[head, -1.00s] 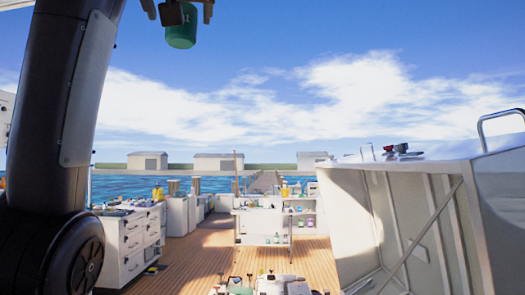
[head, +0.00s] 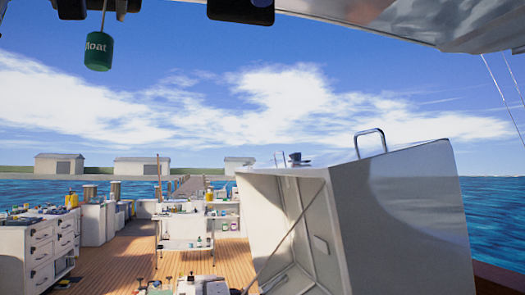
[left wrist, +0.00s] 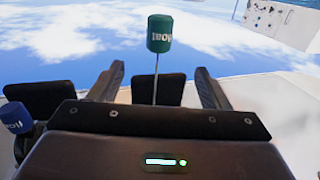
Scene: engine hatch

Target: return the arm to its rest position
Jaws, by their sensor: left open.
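My left gripper (head: 97,8) is at the top left of the head view, high against the sky and partly cut off by the frame edge. Its fingers are open and spread apart in the left wrist view (left wrist: 160,80). A green float (head: 98,50) with white lettering hangs below it on a thin cord. The float also shows in the left wrist view (left wrist: 160,33), its cord running between the fingers. What holds the cord's upper end is hidden. My right gripper is not in view.
A large white hatch lid (head: 410,215) stands raised at right, with a strut inside and a metal handle on top. A white drawer cabinet (head: 38,250) stands at left, shelves (head: 185,222) behind. A blue float (left wrist: 15,118) shows at the wrist view's left edge.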

